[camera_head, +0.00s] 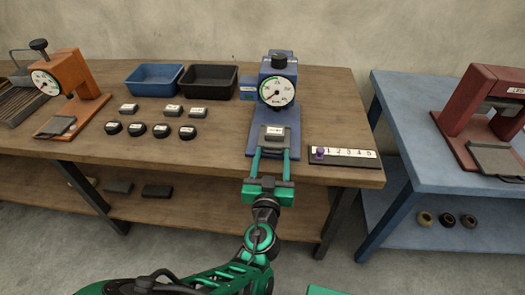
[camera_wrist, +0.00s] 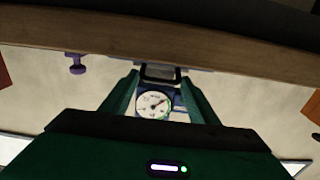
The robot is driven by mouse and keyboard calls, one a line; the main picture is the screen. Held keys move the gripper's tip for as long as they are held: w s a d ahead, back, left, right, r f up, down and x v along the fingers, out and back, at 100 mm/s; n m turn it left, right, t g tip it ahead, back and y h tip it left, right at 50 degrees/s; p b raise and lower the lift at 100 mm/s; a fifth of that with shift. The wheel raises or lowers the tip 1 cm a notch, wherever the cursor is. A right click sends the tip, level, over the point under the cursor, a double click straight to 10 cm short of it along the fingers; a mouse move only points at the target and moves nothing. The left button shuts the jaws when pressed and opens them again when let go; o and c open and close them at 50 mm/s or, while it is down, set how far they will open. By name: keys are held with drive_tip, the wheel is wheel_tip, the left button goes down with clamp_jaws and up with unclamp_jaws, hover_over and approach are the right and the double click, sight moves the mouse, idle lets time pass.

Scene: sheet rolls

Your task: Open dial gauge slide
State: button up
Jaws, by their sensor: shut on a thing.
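The blue dial gauge (camera_head: 278,66) stands at the back of the wooden table, with its white round dial facing me. Its dark slide (camera_head: 273,131), with a white label on top, lies on the blue base below the dial. My green gripper (camera_head: 271,152) reaches in from the front edge and is shut on the front of the slide, where a handle is mostly hidden by the fingers. In the wrist view the dial (camera_wrist: 153,104) and a dark handle frame (camera_wrist: 160,73) show between my two fingers.
A numbered strip with a purple peg (camera_head: 343,155) lies right of the blue base. Black pucks (camera_head: 161,131), small labelled blocks (camera_head: 173,109) and two bins (camera_head: 207,80) are to the left. An orange gauge (camera_head: 68,80) stands far left, a red press (camera_head: 485,110) on the blue table.

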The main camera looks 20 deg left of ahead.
drive_tip(key=shift+s+d, duration=0.1)
drive_tip(key=shift+s, duration=0.05)
drive_tip(key=o, duration=1.5)
